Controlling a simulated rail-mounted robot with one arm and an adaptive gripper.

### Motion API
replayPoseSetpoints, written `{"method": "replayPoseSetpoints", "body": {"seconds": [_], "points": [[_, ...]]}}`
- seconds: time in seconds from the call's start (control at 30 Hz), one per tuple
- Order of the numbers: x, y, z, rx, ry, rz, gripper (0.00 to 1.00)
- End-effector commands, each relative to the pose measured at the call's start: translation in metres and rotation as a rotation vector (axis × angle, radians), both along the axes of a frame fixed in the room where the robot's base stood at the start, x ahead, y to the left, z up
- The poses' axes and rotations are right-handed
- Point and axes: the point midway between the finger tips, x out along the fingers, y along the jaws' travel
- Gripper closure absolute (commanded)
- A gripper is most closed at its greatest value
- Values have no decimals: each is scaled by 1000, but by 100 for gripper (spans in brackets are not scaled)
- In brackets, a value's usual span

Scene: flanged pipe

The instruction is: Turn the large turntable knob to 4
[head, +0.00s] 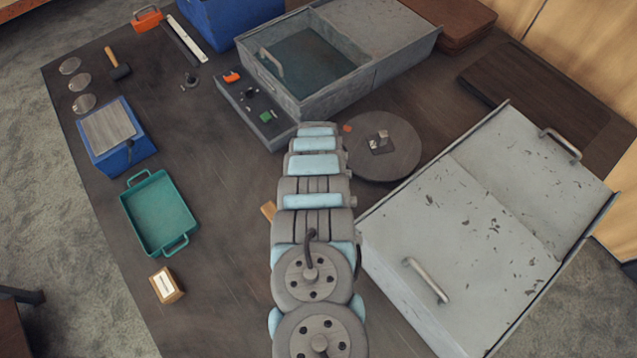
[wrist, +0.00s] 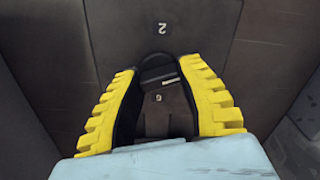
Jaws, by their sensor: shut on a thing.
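In the wrist view, a dark round knob (wrist: 157,75) with a short white line on its right part sits between the two yellow fingers of my gripper (wrist: 158,68). The fingers are shut on its sides. A figure that looks like a 2 (wrist: 162,28) is above the knob, and one that looks like a 6 (wrist: 158,98) is below it. I see no 4. In the head view, my arm hides the gripper and this knob. The round turntable (head: 400,165) stands just right of my arm's far end, with a small metal piece on it.
Left of my arm's far end is a grey control panel (head: 246,117) in front of an open grey bin (head: 300,105). A large pale lidded box (head: 480,215) is close on the right. A green tray (head: 160,212) and a blue box (head: 118,155) stand on the left.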

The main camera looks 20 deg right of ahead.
Motion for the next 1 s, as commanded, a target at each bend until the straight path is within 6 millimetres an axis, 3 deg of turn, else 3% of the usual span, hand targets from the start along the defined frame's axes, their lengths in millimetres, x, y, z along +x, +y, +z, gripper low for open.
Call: {"method": "replayPoseSetpoints", "body": {"seconds": [0.4, 1.0], "points": [[0, 1, -1, 0, 0, -218, 98], [1, 1, -1, 0, -1, -285, 98]]}}
